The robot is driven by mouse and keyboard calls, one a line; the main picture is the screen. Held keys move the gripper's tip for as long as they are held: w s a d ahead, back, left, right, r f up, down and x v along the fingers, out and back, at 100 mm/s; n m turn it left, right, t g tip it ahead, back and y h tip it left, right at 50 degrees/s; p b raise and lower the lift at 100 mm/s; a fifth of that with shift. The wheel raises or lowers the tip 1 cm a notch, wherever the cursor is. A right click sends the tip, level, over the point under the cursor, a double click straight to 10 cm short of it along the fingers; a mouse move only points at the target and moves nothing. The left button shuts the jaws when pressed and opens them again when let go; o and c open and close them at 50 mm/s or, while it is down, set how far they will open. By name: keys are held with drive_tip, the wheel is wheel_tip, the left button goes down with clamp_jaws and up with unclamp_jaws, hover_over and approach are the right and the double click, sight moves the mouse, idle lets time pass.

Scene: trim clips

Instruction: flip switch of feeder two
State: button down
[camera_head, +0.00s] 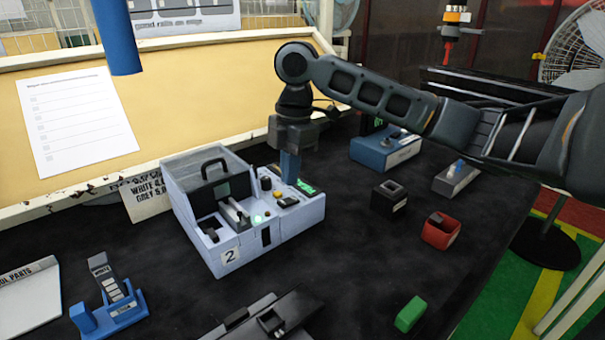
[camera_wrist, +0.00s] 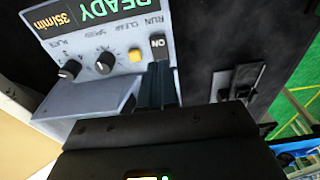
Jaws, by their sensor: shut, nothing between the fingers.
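Feeder two (camera_head: 228,262) is a pale grey-blue machine marked "2" with a clear-lidded bin, near the middle of the table in the head view. Its sloped panel (camera_wrist: 120,80) fills the upper left of the wrist view, with a display reading "READY" and "35/min", two black knobs and a yellow button (camera_wrist: 135,55). The black switch (camera_wrist: 158,43) under the label RUN shows "ON". My gripper (camera_head: 290,180) is shut and empty, pointing down over the panel's right side. In the wrist view its fingertips (camera_wrist: 157,72) are right at the switch's lower end; contact is unclear.
A blue box (camera_head: 385,152), a grey switch box (camera_head: 455,178), a black box (camera_head: 389,197) and a red box (camera_head: 441,230) stand to the right. A green block (camera_head: 410,314) and a blue holder (camera_head: 108,312) lie in front.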

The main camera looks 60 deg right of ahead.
sight(296, 198)
wheel_tip(296, 198, up, 10)
drive_tip(key=d, duration=0.1)
drive_tip(key=shift+s+b, duration=0.25)
drive_tip(key=shift+b, duration=0.15)
drive_tip(key=shift+d+f, duration=0.1)
